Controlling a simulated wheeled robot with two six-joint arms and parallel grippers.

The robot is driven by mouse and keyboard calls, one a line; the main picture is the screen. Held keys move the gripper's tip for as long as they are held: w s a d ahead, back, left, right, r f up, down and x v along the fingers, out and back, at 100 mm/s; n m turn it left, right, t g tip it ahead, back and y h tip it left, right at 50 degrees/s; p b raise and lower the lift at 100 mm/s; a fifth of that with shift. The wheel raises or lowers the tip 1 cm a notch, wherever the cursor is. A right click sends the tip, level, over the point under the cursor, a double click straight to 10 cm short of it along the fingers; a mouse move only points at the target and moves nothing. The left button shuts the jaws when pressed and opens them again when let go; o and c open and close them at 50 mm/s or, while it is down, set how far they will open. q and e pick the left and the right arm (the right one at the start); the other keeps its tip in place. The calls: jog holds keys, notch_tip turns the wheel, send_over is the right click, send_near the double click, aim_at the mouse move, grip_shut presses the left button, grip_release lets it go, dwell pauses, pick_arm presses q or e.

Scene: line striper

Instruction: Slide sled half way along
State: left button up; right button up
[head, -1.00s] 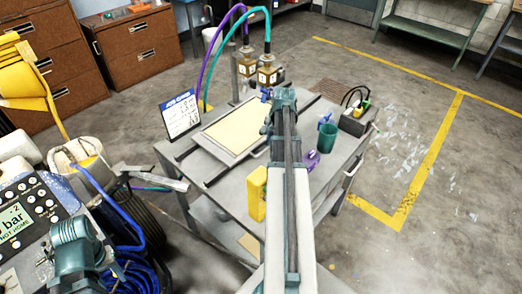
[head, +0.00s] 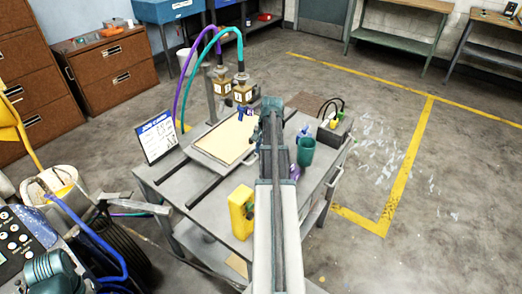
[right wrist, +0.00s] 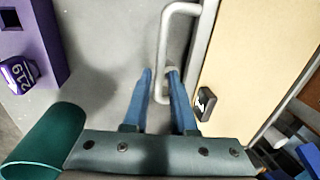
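The sled, a cream board in a grey frame (head: 222,146), lies across the dark rails (head: 214,187) on the grey cart top, close to the two nozzle units (head: 243,91). In the right wrist view, the board (right wrist: 240,70) is at the right, with a grey bar handle (right wrist: 164,45) along its near edge. My right gripper (right wrist: 160,72) is open, its blue fingers spread at the handle's lower end. I cannot tell whether they touch the bar. In the head view my right arm hides this gripper and handle.
A job card (head: 157,140) stands at the cart's left. A yellow block (head: 240,212) is near the front edge. A teal cup (head: 305,151) stands right of my arm, also in the wrist view (right wrist: 45,145). A purple block (right wrist: 35,40) is nearby.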

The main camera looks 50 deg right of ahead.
jog(key=shift+o, duration=1.1)
notch_tip(320, 180, up, 14)
jog(key=s+p, duration=0.2)
jog(key=p, duration=1.1)
jog(key=shift+s+f+p, duration=0.2)
jog(key=shift+s+p, duration=0.05)
jog(key=shift+p, duration=0.05)
